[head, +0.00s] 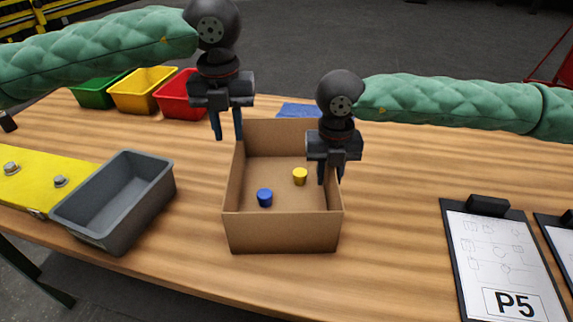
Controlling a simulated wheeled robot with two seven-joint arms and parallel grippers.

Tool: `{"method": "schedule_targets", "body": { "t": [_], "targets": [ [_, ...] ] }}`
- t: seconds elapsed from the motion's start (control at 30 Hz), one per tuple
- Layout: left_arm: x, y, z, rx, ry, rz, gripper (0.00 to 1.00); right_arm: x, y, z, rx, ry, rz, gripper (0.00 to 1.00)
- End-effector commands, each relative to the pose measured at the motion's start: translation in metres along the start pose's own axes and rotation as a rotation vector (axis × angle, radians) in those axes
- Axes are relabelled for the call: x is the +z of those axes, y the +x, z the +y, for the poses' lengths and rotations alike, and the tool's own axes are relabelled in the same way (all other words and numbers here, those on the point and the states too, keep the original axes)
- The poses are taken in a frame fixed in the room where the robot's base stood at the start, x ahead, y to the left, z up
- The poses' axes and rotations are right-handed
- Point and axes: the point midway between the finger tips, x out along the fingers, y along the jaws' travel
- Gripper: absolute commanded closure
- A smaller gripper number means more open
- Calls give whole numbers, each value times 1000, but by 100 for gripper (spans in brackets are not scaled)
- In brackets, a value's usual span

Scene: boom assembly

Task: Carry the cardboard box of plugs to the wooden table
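The open cardboard box (282,233) stands on the wooden table (400,235) in the head view. A blue plug (265,198) and a yellow plug (300,176) lie inside it. My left gripper (229,138) points down at the box's back left corner, its two fingers apart with nothing held between them. My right gripper (330,182) points down at the box's right wall. Its fingers look apart, one on the inner side and one near the outer side of the wall; whether they touch it I cannot tell.
A grey bin (150,215) stands left of the box beside a yellow surface (40,180) with metal parts. Green (93,92), yellow (142,90) and red (180,96) bins stand at the back left. A P5 clipboard (500,260) lies at the right. The table between box and clipboard is clear.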

Motion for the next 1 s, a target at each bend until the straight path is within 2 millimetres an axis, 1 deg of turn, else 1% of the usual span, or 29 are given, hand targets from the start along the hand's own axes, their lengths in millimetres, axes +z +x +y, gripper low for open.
{"method": "schedule_targets", "body": {
  "t": [0.03,0.13,0.27,0.37,0.47,0.57,0.8,1.0],
  "targets": [
    [0,-7,0,0,-1,-1,75,0,0,0,0,0,0,75],
    [0,-16,0,0,-1,1,75,0,0,0,0,0,0,75],
    [0,-23,0,0,-1,1,75,0,-1,0,0,0,0,75],
    [0,-25,0,1,0,1,75,0,-6,0,0,0,0,75],
    [0,-25,0,1,0,1,75,0,-18,0,0,0,-1,75],
    [0,-25,0,0,0,1,75,0,-35,0,1,0,-1,75],
    [0,-25,0,0,0,1,75,1,-81,0,1,1,-2,75],
    [0,-24,0,0,0,1,75,1,-108,0,0,0,-1,75]
  ]
}}
